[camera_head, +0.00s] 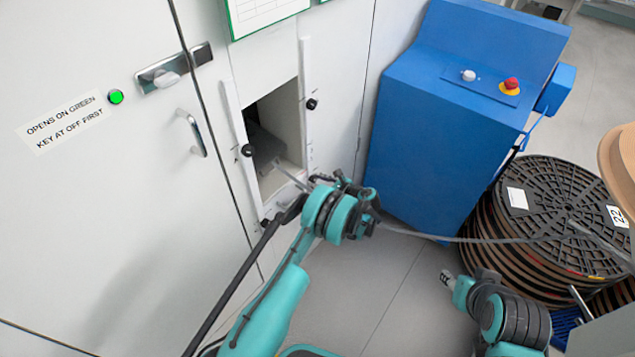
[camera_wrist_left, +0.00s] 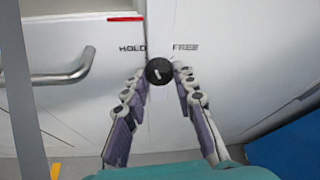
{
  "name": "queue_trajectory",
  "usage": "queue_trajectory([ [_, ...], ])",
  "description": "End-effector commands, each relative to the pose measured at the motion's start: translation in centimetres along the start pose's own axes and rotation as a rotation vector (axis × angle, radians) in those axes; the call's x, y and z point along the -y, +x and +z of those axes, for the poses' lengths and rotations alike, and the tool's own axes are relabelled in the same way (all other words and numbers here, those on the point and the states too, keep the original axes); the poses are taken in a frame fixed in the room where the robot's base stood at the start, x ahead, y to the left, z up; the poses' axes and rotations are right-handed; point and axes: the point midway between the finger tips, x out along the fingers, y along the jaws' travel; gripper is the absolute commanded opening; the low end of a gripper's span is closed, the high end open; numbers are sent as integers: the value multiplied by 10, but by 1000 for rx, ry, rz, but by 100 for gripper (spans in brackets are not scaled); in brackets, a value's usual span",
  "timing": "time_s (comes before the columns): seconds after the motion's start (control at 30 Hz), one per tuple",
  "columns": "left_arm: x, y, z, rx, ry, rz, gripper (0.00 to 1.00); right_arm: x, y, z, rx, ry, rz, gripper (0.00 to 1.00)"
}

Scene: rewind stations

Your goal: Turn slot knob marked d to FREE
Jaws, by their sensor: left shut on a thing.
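In the left wrist view a round black knob (camera_wrist_left: 158,71) with a short, tilted white mark sits on a white panel. HOLD is printed to its upper left and FREE to its upper right. The mark's exact setting is hard to read. My left gripper (camera_wrist_left: 158,76) has its two fingertips at either side of this knob, shut on it. In the head view the left gripper (camera_head: 303,195) is at the lower part of the cabinet front, and this knob is hidden there. I cannot read a letter d. My right gripper (camera_head: 447,279) is low at the right, its jaws unclear.
An open recess (camera_head: 278,125) has black knobs beside it (camera_head: 312,104) (camera_head: 247,150). A door handle (camera_head: 193,133) and a lit green lamp (camera_head: 115,96) are at the left. A blue cabinet (camera_head: 430,130) and stacked reels (camera_head: 545,205) stand at the right.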

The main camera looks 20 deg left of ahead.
Motion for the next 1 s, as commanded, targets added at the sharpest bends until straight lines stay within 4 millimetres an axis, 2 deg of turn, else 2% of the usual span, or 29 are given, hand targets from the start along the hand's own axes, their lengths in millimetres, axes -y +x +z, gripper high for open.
queue_trajectory([
  [0.33,2,0,0,-1,143,59,0,0,0,0,0,0,0,40],
  [0.87,2,0,0,0,170,70,0,0,0,0,0,0,0,40],
  [0.9,2,0,0,0,169,70,32,0,0,0,0,0,0,40],
  [0.97,2,0,0,0,169,70,48,0,0,0,0,0,0,40],
  [1.0,2,0,0,0,169,70,48,0,0,0,0,0,0,40],
])
